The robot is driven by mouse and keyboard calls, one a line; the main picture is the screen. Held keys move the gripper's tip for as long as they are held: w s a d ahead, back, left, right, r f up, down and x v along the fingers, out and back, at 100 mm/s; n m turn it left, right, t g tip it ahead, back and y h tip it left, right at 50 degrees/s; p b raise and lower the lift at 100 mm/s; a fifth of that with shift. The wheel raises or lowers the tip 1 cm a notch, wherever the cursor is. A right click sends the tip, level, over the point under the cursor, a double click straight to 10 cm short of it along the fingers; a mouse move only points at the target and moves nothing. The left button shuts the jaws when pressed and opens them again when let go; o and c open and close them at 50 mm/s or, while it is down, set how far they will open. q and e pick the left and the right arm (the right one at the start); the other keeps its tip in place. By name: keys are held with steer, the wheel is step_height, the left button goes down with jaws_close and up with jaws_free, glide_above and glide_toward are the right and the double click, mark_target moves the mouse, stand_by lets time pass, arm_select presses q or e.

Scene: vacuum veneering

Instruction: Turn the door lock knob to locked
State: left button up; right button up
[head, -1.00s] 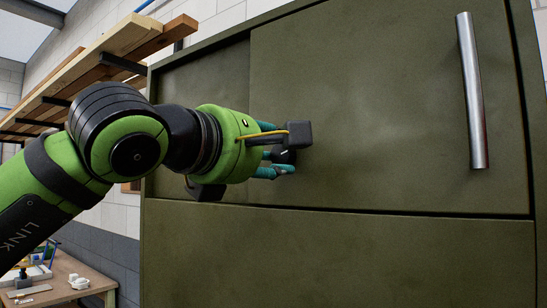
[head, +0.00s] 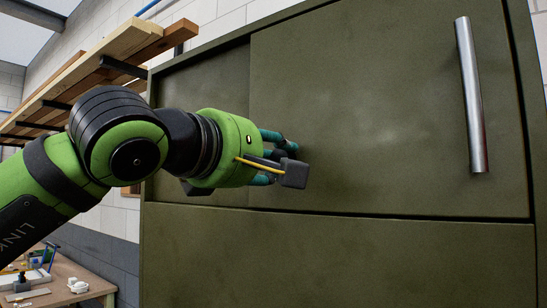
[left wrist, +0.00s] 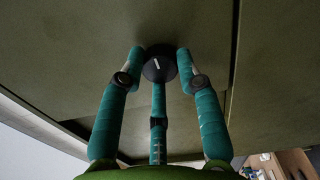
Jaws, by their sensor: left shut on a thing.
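The door lock knob (left wrist: 158,66) is a round black knob with a short white mark, on the olive-green cabinet door (head: 375,110). In the left wrist view the mark stands nearly upright, leaning slightly right at its top. My left gripper (head: 287,149) has teal fingers and is at the door. It is shut on the knob; in the left wrist view its fingertips (left wrist: 160,62) sit around the knob, one on each side and one below. In the head view the fingers and the grey wrist block mostly hide the knob. My right gripper is in neither view.
A long metal handle (head: 471,95) stands upright on the door, right of the knob. A shelf with wooden boards (head: 110,45) is on the wall at the left. A workbench (head: 75,275) with small items is at the lower left.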

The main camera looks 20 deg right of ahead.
arm_select(q)
steer(key=o, duration=1.1)
steer(key=shift+o, duration=0.2)
steer(key=v, duration=1.2)
steer(key=shift+d+f, duration=0.1)
